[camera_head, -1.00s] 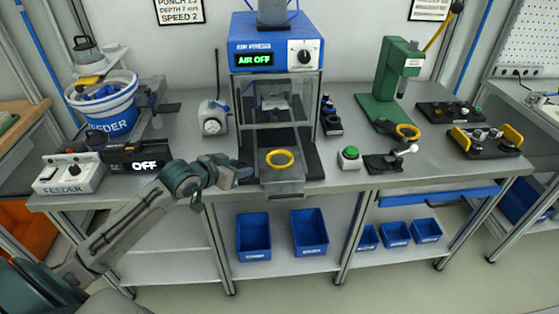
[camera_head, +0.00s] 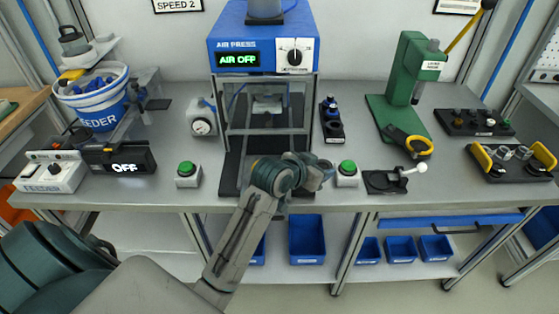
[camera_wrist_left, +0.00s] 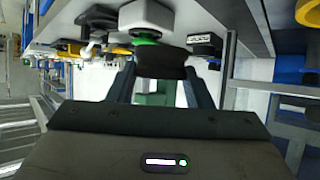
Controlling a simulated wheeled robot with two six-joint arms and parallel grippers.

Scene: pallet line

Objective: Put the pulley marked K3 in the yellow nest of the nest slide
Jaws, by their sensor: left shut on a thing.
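My left gripper (camera_head: 325,169) is in front of the bench near the right green button (camera_head: 347,168). It is shut on a dark piece (camera_wrist_left: 161,62), which shows between its fingers in the left wrist view. I cannot read a K3 mark on it. The slide's dark rails (camera_head: 231,168) run out under the air press (camera_head: 264,58). My left arm covers the slide's front middle, and its yellow nest does not show now. My right gripper is not in view.
A left green button (camera_head: 187,174) stands beside the rails. A black toggle clamp (camera_head: 385,182) is right of my gripper. The feeder (camera_head: 98,95) is at far left, its display (camera_head: 128,165) reading OFF. Black racks (camera_head: 512,165) stand at right.

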